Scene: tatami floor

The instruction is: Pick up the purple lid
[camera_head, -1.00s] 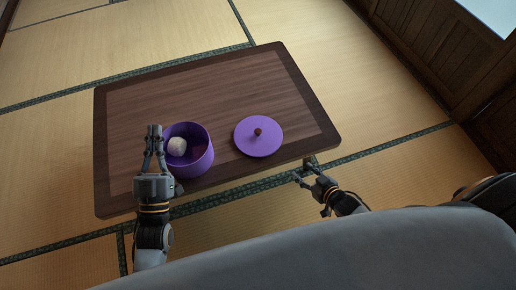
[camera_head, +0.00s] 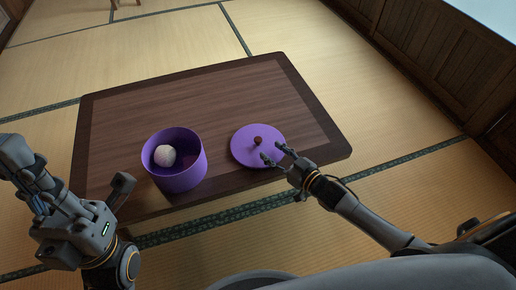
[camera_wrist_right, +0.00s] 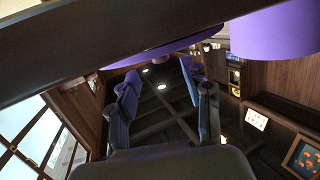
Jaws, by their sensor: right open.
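The purple lid (camera_head: 243,147) is a flat disc with a small brown knob, on the right front part of the table (camera_head: 160,95). My right gripper (camera_head: 273,154) is open and empty. Its fingertips reach over the lid's near right edge, close to the knob; contact cannot be told. In the right wrist view the open fingers (camera_wrist_right: 160,71) point at the purple lid (camera_wrist_right: 165,48), seen edge-on. My left gripper (camera_head: 70,168) is open and empty at the left, near the camera and apart from the lid.
A round purple container (camera_head: 181,178) stands open left of the lid, with a whitish ball (camera_head: 165,155) and a reddish item inside. It also shows in the right wrist view (camera_wrist_right: 275,32). The back of the table is clear; tatami surrounds it.

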